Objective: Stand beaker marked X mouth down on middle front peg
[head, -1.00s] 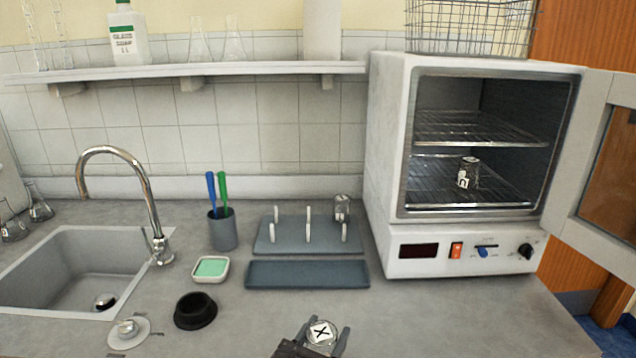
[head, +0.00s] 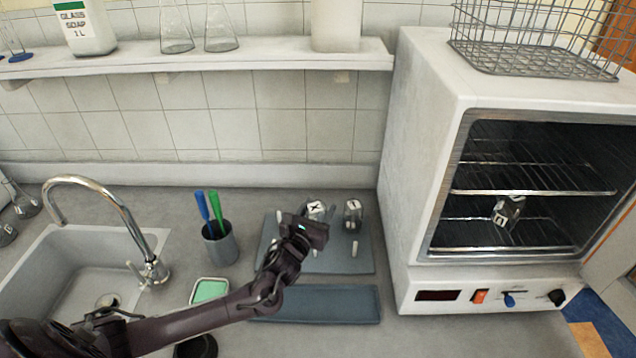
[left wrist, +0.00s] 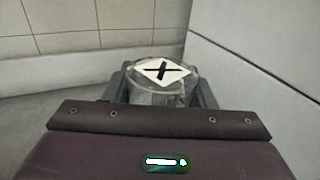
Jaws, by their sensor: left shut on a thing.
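The beaker marked X (head: 316,209) is clear glass with a black X on a white label. My left gripper (head: 313,219) is shut on it, over the middle of the grey-blue peg rack (head: 338,265). In the left wrist view the beaker (left wrist: 160,85) sits between the two fingers, its X-labelled end facing up. My gripper and wrist cover much of the rack's middle, so I cannot tell whether the beaker touches a peg. The front right peg (head: 354,250) is bare. My right gripper is not in view.
Another labelled beaker (head: 352,214) stands at the rack's back right, close beside the held one. A flat tray (head: 340,303) lies in front. The open oven (head: 410,190), with a beaker (head: 508,212) inside, stands to the right. A brush cup (head: 220,245) stands to the left.

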